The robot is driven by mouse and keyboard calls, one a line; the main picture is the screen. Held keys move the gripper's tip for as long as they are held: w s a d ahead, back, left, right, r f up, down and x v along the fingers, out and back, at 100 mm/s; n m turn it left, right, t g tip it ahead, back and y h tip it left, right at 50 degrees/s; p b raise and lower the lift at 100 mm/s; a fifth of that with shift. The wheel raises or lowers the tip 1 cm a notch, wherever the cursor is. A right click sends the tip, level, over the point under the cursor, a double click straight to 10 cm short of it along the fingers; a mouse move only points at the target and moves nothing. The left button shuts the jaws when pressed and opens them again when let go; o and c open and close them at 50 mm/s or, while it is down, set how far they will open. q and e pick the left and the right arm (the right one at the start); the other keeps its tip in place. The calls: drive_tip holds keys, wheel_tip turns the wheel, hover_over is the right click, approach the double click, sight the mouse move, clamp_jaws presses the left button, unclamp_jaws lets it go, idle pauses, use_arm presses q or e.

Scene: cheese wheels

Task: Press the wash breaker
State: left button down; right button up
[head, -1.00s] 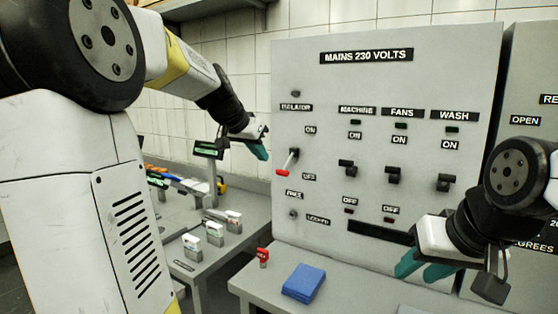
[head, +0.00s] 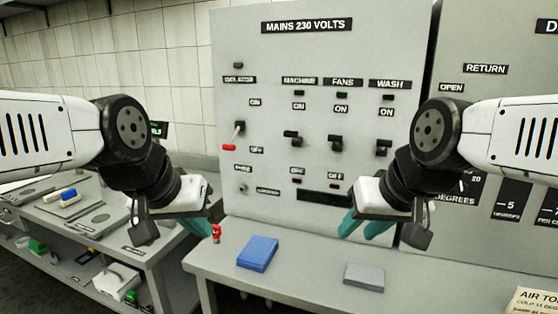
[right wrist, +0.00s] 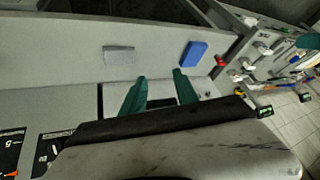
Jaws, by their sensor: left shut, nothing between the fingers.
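The wash breaker (head: 383,147) is a black toggle on the grey mains panel (head: 300,60), under the WASH label (head: 389,84) and an ON label. It is the rightmost in a row with the machine breaker (head: 292,138) and the fans breaker (head: 336,143). My right gripper (head: 366,226) is open and empty, below the wash breaker and apart from it, over the shelf. Its two teal fingers (right wrist: 160,92) are spread in the right wrist view. The label under the wash breaker is hidden by my right arm. My left gripper (head: 205,224) is shut and empty at the panel's lower left.
A red-handled isolator (head: 230,147) is on the panel's left. Below, the grey shelf (head: 310,265) holds a blue block (head: 258,253), a grey block (head: 364,277) and a small red item (head: 215,232). Another panel (head: 490,130) stands at right.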

drive_tip(key=c, duration=0.4)
drive_tip(key=shift+m+g+h, duration=0.5)
drive_tip(key=shift+m+h, duration=0.1)
drive_tip(key=shift+h, duration=0.1)
drive_tip(key=w+d+r, duration=0.1)
drive_tip(key=w+r, duration=0.2)
drive_tip(key=r, duration=0.1)
drive_tip(key=w+d+r, duration=0.1)
drive_tip(key=w+r, duration=0.2)
drive_tip(key=r, duration=0.1)
drive_tip(key=w+d+r, duration=0.2)
drive_tip(key=w+r, duration=0.1)
drive_tip(key=r, duration=0.2)
drive_tip(key=shift+w, duration=0.1)
clamp_jaws()
drive_tip(key=w+d+r+m+g+h, duration=0.1)
drive_tip(key=w+d+r+m+h, duration=0.1)
drive_tip(key=w+d+r, duration=0.4)
drive_tip(key=w+r+m, duration=0.1)
drive_tip(key=w+r, duration=0.2)
drive_tip(key=r, duration=0.3)
drive_tip(key=shift+w+r+g, duration=0.15)
drive_tip(key=shift+r+g, duration=0.15)
drive_tip(key=shift+d, duration=0.1)
